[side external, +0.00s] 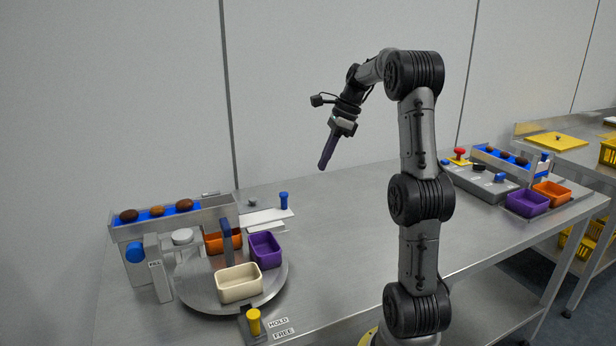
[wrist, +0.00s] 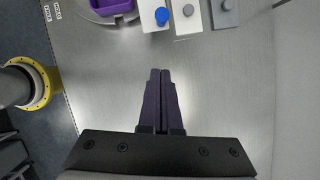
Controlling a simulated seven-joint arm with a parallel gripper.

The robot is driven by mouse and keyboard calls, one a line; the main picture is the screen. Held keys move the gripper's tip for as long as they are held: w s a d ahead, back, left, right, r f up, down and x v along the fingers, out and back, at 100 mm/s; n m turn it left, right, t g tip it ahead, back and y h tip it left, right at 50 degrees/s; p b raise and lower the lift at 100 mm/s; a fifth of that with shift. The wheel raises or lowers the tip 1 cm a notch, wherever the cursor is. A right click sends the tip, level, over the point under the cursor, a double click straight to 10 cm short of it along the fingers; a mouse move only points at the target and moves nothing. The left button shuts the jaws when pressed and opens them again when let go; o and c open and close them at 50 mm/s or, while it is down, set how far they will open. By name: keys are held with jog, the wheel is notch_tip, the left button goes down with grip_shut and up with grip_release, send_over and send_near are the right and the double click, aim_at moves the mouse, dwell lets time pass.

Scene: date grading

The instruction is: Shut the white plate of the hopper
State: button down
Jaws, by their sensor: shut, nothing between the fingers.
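My gripper (side external: 323,165) is shut and empty, with slim dark purple fingers pointing down, high above the middle of the bench. In the wrist view its fingers (wrist: 160,72) lie together. A white plate (side external: 270,215) with a tall blue knob (side external: 284,200) juts out at the right of the left-hand station, below and left of my gripper. In the wrist view, a white plate with a blue knob (wrist: 161,16), a pale plate with a grey knob (wrist: 187,24) and a grey plate (wrist: 223,18) lie ahead of the fingertips, apart from them.
The date trough (side external: 170,216) stands behind the turntable (side external: 197,292), which carries cream (side external: 239,284), purple (side external: 265,251) and orange (side external: 216,242) bins. A yellow knob (side external: 254,320) stands by the HOLD and FREE labels. A second station (side external: 490,180) is at right. The middle bench is clear.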

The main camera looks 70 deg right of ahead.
jog(key=w+a+f, duration=0.4)
jog(key=w+f, duration=0.2)
jog(key=f, duration=0.2)
jog(key=shift+w+f, duration=0.25)
send_over(255, 216)
jog(key=s+d, duration=0.1)
jog(key=s, duration=0.1)
jog(key=shift+w, duration=0.15)
